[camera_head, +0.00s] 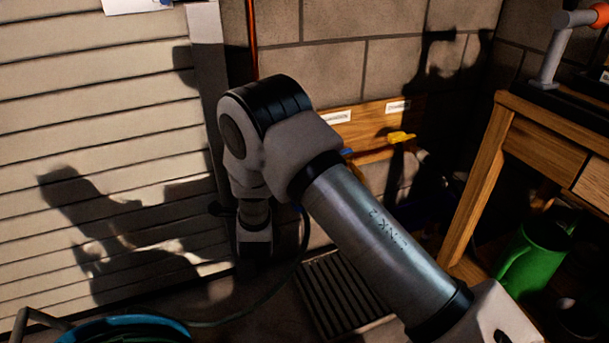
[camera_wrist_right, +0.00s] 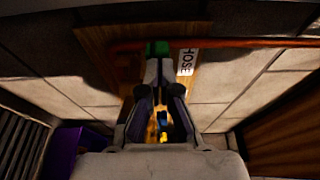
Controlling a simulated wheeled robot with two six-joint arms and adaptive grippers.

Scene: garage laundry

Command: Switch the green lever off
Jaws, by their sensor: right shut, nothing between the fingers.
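The green lever (camera_wrist_right: 157,47) shows in the right wrist view, just past the fingertips of my right gripper (camera_wrist_right: 158,70). The fingers are shut and empty. Their tips overlap the lever's near edge; I cannot tell if they touch it. In the head view my right arm hides the green lever, and the gripper's fingers cannot be made out. The wooden board (camera_head: 372,140) on the block wall carries white labels, a yellow lever (camera_head: 401,137) and a partly hidden blue one (camera_head: 346,151). My left gripper is not in view.
A copper-red pipe (camera_head: 252,38) runs along the wall beside the board. A floor grate (camera_head: 335,295) lies below. At right are a wooden workbench (camera_head: 482,180) and a green watering can (camera_head: 537,258). A blue-rimmed tub (camera_head: 125,330) and a hose are at lower left.

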